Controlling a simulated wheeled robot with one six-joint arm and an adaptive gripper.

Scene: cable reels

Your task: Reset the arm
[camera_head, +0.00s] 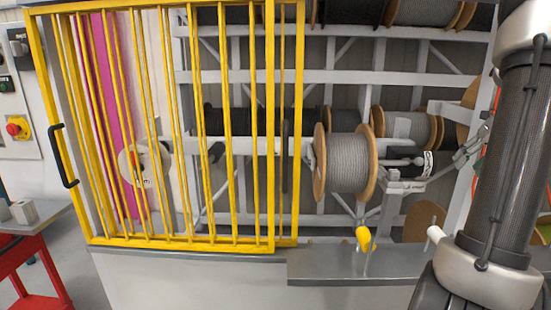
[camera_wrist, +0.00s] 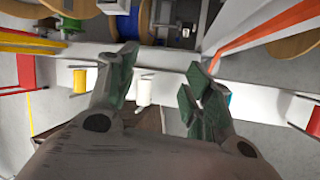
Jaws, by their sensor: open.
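My gripper (camera_wrist: 167,65) shows in the wrist view with its two dark green-grey fingers spread apart. Nothing is held between them. A white cylinder (camera_wrist: 148,91) on a pale ledge shows beyond the gap, apart from the fingers as far as I can tell. In the head view my arm (camera_head: 503,150) stands at the right edge, with a dark tube and pale joints. I cannot clearly make out the gripper in that view.
A yellow barred gate (camera_head: 283,130) covers the left of the cable rack. A grey cable reel (camera_head: 346,162) sits right of it. A yellow handle (camera_head: 363,239) stands near the grey ledge (camera_head: 340,264). A red cart (camera_head: 30,255) is at lower left.

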